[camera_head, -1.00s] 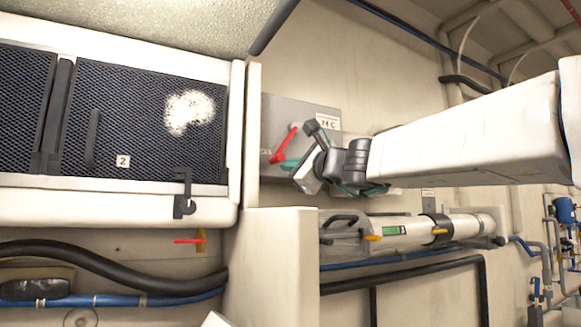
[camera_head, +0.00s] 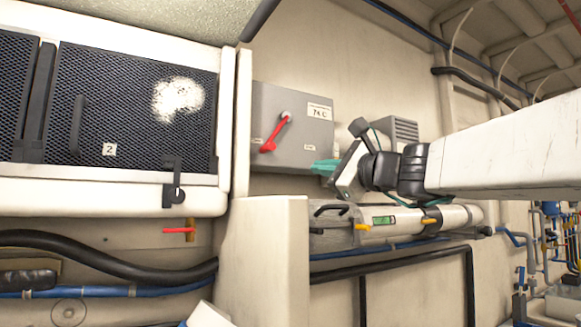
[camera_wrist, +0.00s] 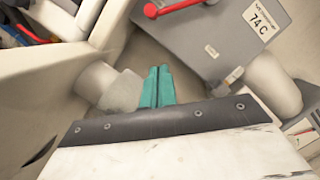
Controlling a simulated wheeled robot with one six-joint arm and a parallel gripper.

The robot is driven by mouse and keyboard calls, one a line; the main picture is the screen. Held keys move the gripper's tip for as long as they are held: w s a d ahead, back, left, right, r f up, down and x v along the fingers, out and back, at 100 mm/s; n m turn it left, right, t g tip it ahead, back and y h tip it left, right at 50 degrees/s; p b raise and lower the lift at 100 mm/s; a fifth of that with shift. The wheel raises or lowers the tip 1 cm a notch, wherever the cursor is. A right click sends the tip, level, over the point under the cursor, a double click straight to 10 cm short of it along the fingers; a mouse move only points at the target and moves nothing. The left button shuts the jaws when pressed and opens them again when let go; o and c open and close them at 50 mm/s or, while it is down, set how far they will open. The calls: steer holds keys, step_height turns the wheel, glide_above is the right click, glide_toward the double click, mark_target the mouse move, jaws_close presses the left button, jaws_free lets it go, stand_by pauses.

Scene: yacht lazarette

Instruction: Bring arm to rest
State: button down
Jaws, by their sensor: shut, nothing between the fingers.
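My gripper (camera_head: 325,167) has teal fingers and is at the end of my white arm, which reaches in from the right in the head view. It is in front of the wall, just below and right of the grey switch box (camera_head: 285,130). In the wrist view the two teal fingers of my gripper (camera_wrist: 157,87) lie together, shut with nothing between them. The box carries a red lever (camera_head: 275,134) and a "74 C" label. The red lever also shows at the top of the wrist view (camera_wrist: 180,7). My gripper is apart from the lever.
A mesh-front cabinet (camera_head: 130,115) marked 2 is at left, with a small red-handled valve (camera_head: 180,230) below. Black hoses (camera_head: 100,262) run along the wall. Blue pipework (camera_head: 550,225) is at far right.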

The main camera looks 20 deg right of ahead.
steer(key=shift+s+d+f, duration=0.1)
steer(key=shift+s+d, duration=0.1)
steer(key=shift+s, duration=0.25)
steer(key=s+a+f+n+g, duration=0.1)
steer(key=f+n+g, duration=0.1)
steer(key=f, duration=0.2)
steer(key=a+f+n+g, duration=0.1)
steer(key=f+n, duration=0.2)
steer(key=f, duration=0.1)
steer(key=s+a+f+n+g+y, duration=0.1)
steer(key=a+f+n+g, duration=0.1)
steer(key=f, duration=0.2)
steer(key=shift+s+f+n+g, duration=0.15)
steer(key=shift+s+n+g, duration=0.15)
steer(key=shift+n, duration=0.1)
steer(key=s+d+f+n+g+h, duration=0.1)
steer(key=s+f+n+g+h, duration=0.3)
steer(key=s+f+n, duration=0.3)
steer(key=s+d+f+n+g+h, duration=0.1)
steer(key=s+f+n+g+h, duration=0.3)
steer(key=s+f, duration=1.2)
step_height(320, 180, down, 6)
steer(key=n+g, duration=0.2)
steer(key=g, duration=0.1)
steer(key=shift+d+r+n+g, duration=0.15)
steer(key=shift+d+n+g, duration=0.15)
steer(key=shift+n, duration=0.1)
